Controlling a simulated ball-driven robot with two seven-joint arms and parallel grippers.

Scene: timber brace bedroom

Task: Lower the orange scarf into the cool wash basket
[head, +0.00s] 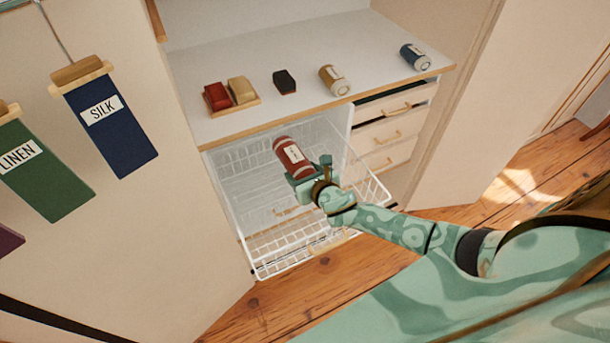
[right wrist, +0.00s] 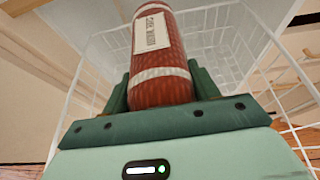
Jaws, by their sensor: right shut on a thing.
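A rolled scarf (head: 290,153), rust-red with pale bands and a white label, is in my right gripper (head: 308,171). The scarf also fills the middle of the right wrist view (right wrist: 160,85), upright between the green fingers, which are shut on its lower end. It looks more red than orange. A white wire basket (head: 280,262) is pulled out under the counter. The scarf and gripper appear over the basket's opening; their exact height is hard to tell. I see no cool wash label. My left gripper is out of view.
Wooden-handled drawers (head: 385,135) stand right of the basket. SILK (head: 110,125) and LINEN (head: 40,175) tags hang left.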

